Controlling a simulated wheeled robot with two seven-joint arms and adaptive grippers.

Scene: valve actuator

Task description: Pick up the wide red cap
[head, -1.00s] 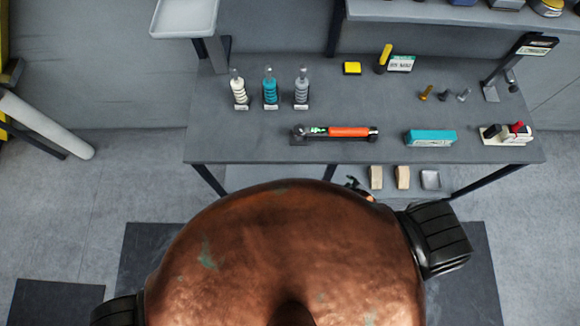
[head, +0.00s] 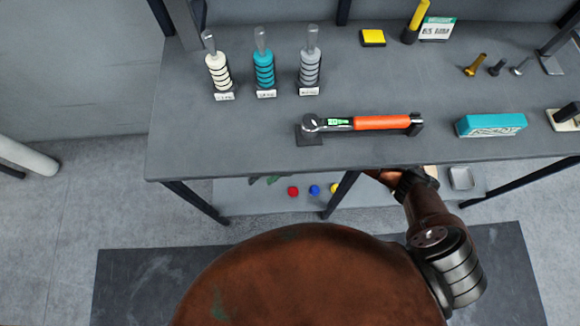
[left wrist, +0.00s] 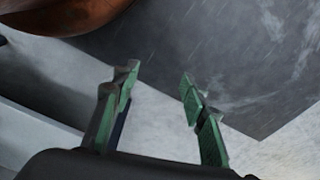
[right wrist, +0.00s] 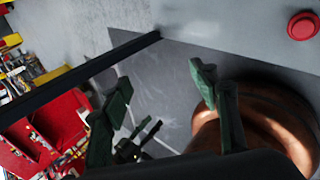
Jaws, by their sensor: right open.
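A small round red cap (head: 293,191) lies on the lower shelf, below the front edge of the table. In the right wrist view a round red cap with a raised rim (right wrist: 303,25) sits on the grey surface at the upper right. My right gripper (right wrist: 165,85) is open and empty, with its green fingers apart and the cap outside them. In the head view my right arm reaches under the table edge, which hides most of that gripper. My left gripper (left wrist: 155,75) is open and empty above the floor; I cannot make it out in the head view.
A blue cap (head: 314,190) and a partly hidden yellow one (head: 335,188) are in line with the red. The table edge (head: 260,178) overhangs the shelf, and a dark table leg (head: 343,195) stands close by. An orange-handled wrench (head: 380,123) lies on the table.

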